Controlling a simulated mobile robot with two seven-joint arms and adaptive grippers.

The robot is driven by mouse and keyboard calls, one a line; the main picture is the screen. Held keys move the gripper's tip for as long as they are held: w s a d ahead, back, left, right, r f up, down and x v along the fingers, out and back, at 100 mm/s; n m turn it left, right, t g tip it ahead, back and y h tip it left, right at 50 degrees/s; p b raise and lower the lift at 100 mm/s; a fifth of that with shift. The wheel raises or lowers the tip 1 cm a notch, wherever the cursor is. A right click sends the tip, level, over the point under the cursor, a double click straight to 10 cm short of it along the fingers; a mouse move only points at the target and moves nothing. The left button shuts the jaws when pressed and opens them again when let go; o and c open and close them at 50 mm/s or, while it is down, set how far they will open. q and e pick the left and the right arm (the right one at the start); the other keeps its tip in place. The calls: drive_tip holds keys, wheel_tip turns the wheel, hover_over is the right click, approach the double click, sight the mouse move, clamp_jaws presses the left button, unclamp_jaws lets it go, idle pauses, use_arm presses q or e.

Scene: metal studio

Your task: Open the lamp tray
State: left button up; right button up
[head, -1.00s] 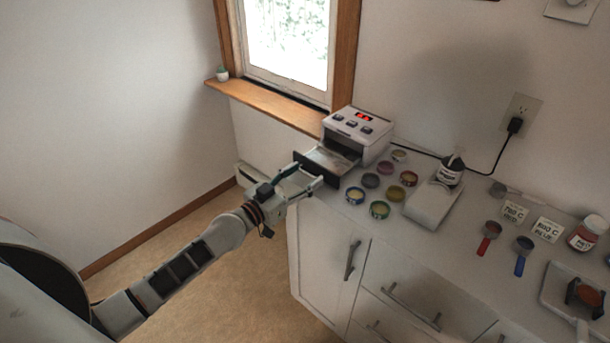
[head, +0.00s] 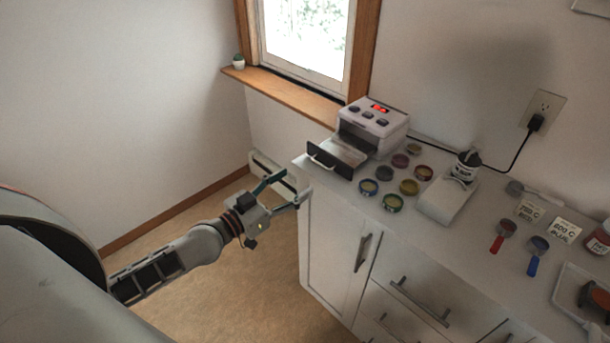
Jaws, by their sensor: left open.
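The lamp (head: 374,120) is a white box with a red display and several dark buttons, at the back left of the counter. My left gripper (head: 291,188) is open and empty. It is left of and below the tray front, apart from the handle, off the counter's left end. My right gripper is not in view.
Several small round jars (head: 393,203) stand right of the lamp tray. A pale rest (head: 445,200), a dark-capped bottle (head: 466,165), red (head: 502,236) and blue (head: 537,252) scoops and label cards (head: 566,231) lie further right. Floor left of the cabinet is clear.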

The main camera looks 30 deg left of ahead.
use_arm(q)
drive_tip(key=shift+v, duration=1.05)
drive_tip(key=s+d+f+g+y, duration=0.1)
drive_tip(key=s+d+f+g, duration=0.2)
drive_tip(key=s+f, duration=0.7)
drive_tip(key=s+d+f+g+y, duration=0.2)
drive_tip(key=s+d+f, duration=0.5)
drive_tip(key=f, duration=0.5)
drive_tip(key=s+g, duration=0.1)
drive_tip(key=s, duration=0.1)
drive_tip(key=shift+s+f+y, duration=0.25)
drive_tip(key=shift+s+y, duration=0.05)
drive_tip(key=shift+s, duration=0.1)
